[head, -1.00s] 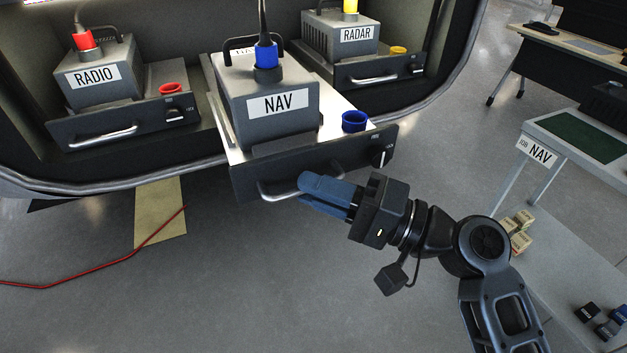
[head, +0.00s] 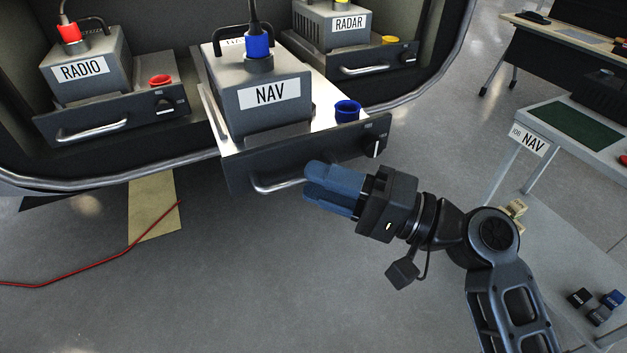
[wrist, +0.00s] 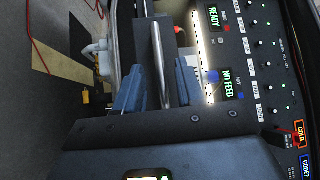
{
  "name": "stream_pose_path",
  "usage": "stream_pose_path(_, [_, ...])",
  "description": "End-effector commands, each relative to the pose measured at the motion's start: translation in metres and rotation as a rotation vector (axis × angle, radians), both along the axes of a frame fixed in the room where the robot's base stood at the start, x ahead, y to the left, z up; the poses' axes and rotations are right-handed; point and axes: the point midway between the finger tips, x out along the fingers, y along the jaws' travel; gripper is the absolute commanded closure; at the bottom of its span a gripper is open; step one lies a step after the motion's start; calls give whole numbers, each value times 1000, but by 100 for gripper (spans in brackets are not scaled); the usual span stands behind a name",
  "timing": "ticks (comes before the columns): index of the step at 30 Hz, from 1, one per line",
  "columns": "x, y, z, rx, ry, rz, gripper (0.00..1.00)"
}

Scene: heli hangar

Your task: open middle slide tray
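The middle slide tray (head: 300,160), carrying the grey NAV box (head: 270,100), stands pulled out well past its neighbours. Its front has a silver bar handle (head: 268,186), a black knob at the right and a blue ring-shaped socket (head: 347,110) above. My gripper (head: 312,182) is at the right end of this handle, with its blue fingers covering part of it. In the wrist view, the handle bar (wrist: 160,65) shows between my gripper's two fingers (wrist: 158,88), which are apart with gaps on both sides of the bar. My gripper is open and holds nothing.
The RADIO tray (head: 110,120) at left and RADAR tray (head: 375,62) at right sit farther in. A table labelled NAV (head: 575,127) stands at right, with small boxes on a lower surface. A red cable (head: 100,262) lies on the floor at left.

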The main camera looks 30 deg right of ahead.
Motion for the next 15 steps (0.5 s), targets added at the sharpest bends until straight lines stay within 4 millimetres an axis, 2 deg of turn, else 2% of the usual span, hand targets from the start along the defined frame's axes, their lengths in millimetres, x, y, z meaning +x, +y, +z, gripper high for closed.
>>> stream_pose_path(6, [-29,-23,-7,-1,2,-1,62])
stream_pose_path(15, [-47,-37,-9,0,1,1,62])
